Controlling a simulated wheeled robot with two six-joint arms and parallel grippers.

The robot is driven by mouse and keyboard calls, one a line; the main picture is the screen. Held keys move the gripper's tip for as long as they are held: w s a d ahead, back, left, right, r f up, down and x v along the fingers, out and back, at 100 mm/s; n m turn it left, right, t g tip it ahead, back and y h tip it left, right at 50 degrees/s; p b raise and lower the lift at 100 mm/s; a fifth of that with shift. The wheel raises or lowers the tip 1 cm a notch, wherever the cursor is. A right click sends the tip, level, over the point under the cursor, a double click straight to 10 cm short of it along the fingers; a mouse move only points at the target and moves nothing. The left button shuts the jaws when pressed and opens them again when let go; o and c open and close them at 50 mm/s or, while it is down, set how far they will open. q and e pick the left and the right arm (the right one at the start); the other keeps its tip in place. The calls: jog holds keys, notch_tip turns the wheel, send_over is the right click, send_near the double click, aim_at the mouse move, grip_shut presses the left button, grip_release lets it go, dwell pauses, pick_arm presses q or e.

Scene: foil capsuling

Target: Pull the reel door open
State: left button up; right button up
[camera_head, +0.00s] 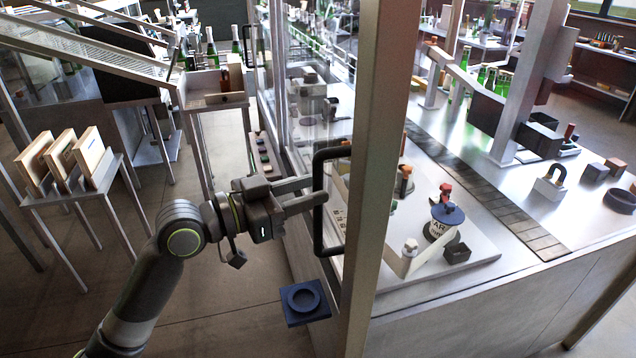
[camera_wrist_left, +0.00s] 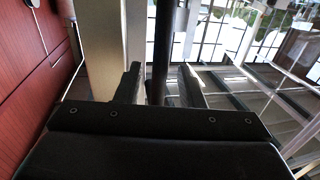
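The door handle is a black D-shaped bar (camera_head: 319,205) on the tall pale metal frame (camera_head: 372,170) of the glazed enclosure. In the head view my left gripper (camera_head: 322,190) reaches it from the left, fingers level with the bar's middle. In the left wrist view the dark bar (camera_wrist_left: 161,50) runs between the two fingers of my left gripper (camera_wrist_left: 162,88). The fingers are apart, with a gap showing on each side of the bar. I cannot tell whether the door stands ajar. My right gripper is not in view.
A blue square piece with a round recess (camera_head: 304,301) sits low below the handle. Inside the enclosure, a labelled reel-like drum (camera_head: 441,228) stands on a white plate. A small table with upright boards (camera_head: 73,183) is at left. Floor between is clear.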

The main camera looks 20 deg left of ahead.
pick_arm(q)
jog(key=shift+x, duration=1.25)
grip_shut()
